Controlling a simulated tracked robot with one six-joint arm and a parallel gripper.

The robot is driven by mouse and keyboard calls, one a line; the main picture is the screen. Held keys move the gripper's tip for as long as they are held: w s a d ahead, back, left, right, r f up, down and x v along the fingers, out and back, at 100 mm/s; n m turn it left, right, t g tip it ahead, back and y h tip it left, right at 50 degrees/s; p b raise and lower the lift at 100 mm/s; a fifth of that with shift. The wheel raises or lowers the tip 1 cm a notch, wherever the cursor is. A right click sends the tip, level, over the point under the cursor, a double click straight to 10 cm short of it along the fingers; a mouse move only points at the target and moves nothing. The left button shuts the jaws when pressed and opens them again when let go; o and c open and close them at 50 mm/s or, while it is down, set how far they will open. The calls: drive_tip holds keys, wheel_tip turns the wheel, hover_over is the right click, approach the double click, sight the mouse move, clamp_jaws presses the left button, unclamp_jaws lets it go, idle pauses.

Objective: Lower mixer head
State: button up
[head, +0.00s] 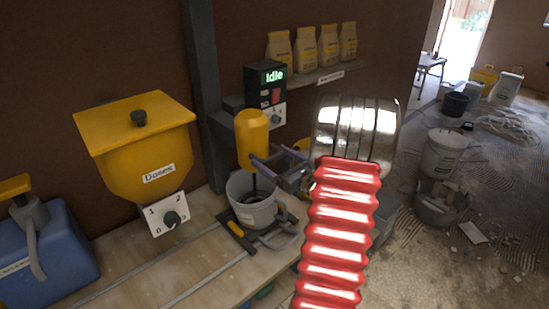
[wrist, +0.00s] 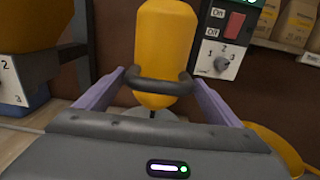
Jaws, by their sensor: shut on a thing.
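The mixer head (head: 252,135) is an upright yellow cylinder with a dark shaft under it, over a grey bucket (head: 243,212). The lower end of the shaft shows within the bucket's mouth; its depth is hard to tell. In the wrist view the mixer head (wrist: 166,40) has a dark curved handle (wrist: 160,85) across its front. My gripper (wrist: 159,80) has its purple fingers at both ends of this handle and is shut on it. In the head view my gripper (head: 273,160) is partly hidden by my arm.
A control box (head: 267,80) behind reads "Idle". A yellow hopper (head: 140,150) labelled "Doses" with a dial and a blue container (head: 45,255) stand left. Bags (head: 304,50) line a shelf (head: 318,76). The bench (head: 110,262) has bare wood at the front.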

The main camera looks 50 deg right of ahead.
drive_tip(key=o, duration=1.2)
drive_tip(key=shift+s+f, duration=0.1)
drive_tip(key=shift+f, duration=0.45)
drive_tip(key=shift+o, duration=0.5)
drive_tip(key=shift+r, duration=0.2)
drive_tip(key=s+a, duration=0.2)
drive_tip(key=s, duration=1.1)
drive_tip(key=shift+s, duration=0.35)
